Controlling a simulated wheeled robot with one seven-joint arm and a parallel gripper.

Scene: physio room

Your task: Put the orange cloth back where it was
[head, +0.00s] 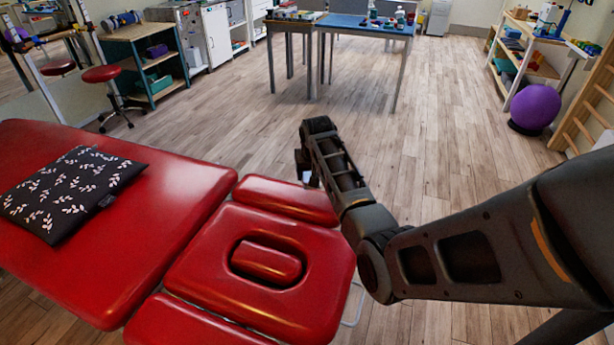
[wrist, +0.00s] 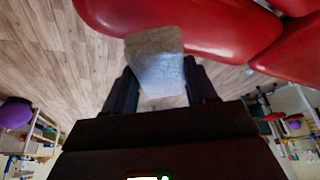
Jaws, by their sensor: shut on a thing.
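My gripper (wrist: 160,88) is shut on a pale grey-white, block-like thing (wrist: 157,62), which sits between the two fingers in the wrist view. Its outer end looks browner and rough, and I cannot tell what it is. In the head view my gripper (head: 304,168) hangs beyond the red treatment table (head: 165,190), beside its head section, mostly hidden by my arm. A small white patch shows below it there. I see no orange cloth in either view.
A dark leaf-patterned cushion (head: 68,192) lies on the red table. A blue-topped table (head: 362,25) with small items stands at the back. A purple ball (head: 535,106) is by the right shelf (head: 528,62). A red stool (head: 102,75) stands left. The wooden floor between is clear.

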